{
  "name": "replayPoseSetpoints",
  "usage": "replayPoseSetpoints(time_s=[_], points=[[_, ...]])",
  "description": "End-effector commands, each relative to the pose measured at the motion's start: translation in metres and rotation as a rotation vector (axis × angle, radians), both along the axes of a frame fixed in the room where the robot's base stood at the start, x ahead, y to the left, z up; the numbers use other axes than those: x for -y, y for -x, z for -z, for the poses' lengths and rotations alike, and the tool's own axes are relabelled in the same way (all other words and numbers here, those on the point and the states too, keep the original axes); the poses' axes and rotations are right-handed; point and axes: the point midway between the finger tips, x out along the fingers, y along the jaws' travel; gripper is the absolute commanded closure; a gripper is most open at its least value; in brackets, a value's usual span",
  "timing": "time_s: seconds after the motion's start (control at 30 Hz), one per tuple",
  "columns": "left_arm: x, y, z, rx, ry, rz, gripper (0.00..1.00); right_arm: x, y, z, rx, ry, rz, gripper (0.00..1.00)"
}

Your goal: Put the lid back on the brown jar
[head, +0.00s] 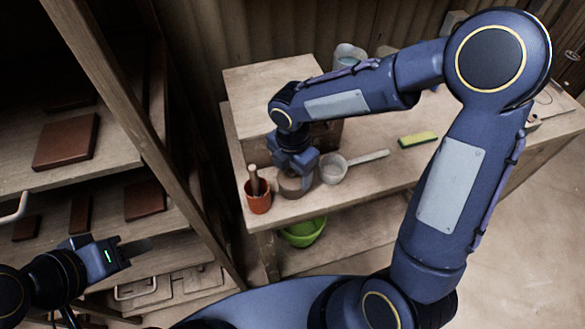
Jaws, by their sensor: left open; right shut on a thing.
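The brown jar (291,187) stands at the left front of the wooden bench, directly under my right gripper (296,170). My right gripper points down and is shut on the lid, which is mostly hidden between the fingers. The gripper is right over the jar's top; I cannot tell whether the lid touches the rim. My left gripper (132,248) is open and empty, far to the left in front of the shelf rack.
Left of the jar is an orange pot (258,202) with a wooden-handled tool; right is a pale ladle-like pan (334,170). A yellow-green sponge (418,139) lies farther right on the bench (375,180). A green bowl (303,232) sits below. Shelves hold brown tiles (66,141).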

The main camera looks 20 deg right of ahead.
Motion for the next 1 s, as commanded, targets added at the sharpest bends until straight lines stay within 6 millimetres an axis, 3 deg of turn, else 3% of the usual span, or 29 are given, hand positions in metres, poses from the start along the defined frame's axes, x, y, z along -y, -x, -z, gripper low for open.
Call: replayPoseSetpoints(time_s=[0.23, 0.27, 0.43, 0.63, 0.7, 1.0], points=[[0.0000, 0.0000, 0.0001, 0.000, 0.000, 0.000, 0.60, 0.0000, 0.0000, 0.0000, 0.000, 0.000, 0.000, 0.58], [0.0001, 0.0000, 0.0001, 0.000, 0.000, 0.000, 0.60, 0.0000, 0.0000, 0.0000, 0.000, 0.000, 0.000, 0.29], [-0.0001, 0.0000, 0.0001, 0.000, 0.000, 0.000, 0.60, 0.0000, 0.0000, 0.0000, 0.000, 0.000, 0.000, 0.07], [0.0001, 0.0000, 0.0001, 0.000, 0.000, 0.000, 0.60, 0.0000, 0.0000, 0.0000, 0.000, 0.000, 0.000, 0.07], [0.0001, 0.0000, 0.0001, 0.000, 0.000, 0.000, 0.60, 0.0001, 0.0001, 0.0001, 0.000, 0.000, 0.000, 0.00], [0.0000, 0.0000, -0.0023, 0.000, 0.000, 0.000, 0.60, 0.0000, 0.0000, -0.0025, 0.000, 0.000, 0.000, 0.00]])
